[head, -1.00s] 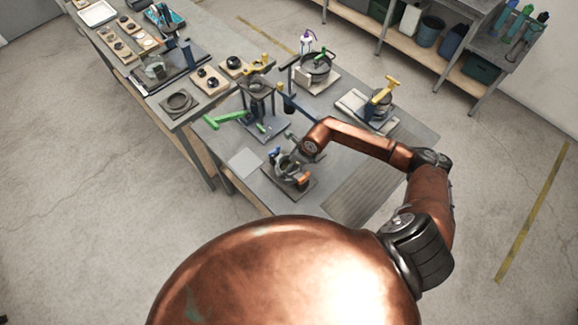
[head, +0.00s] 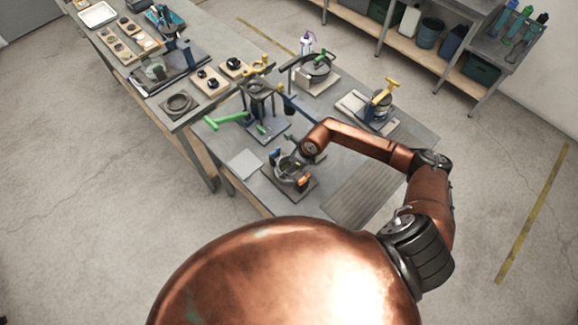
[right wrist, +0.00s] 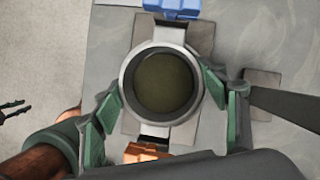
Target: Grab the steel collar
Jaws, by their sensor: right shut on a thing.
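The steel collar (right wrist: 168,47) is a round grey ring around a dark olive centre in the right wrist view. It sits between a blue block (right wrist: 173,8) and an orange block (right wrist: 146,152). My right gripper (right wrist: 163,85) has its green fingers on opposite sides of the collar, shut on it. In the head view the collar (head: 287,167) is small and partly hidden by my right gripper (head: 297,164), low over the fixture's base plate (head: 296,196).
A green-handled fixture (head: 257,92) stands behind the collar on the same table (head: 352,190). A yellow-handled fixture (head: 378,101) and a round vessel (head: 316,64) stand farther back. A pale flat plate (head: 244,163) lies left of the collar. The table's front right is clear.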

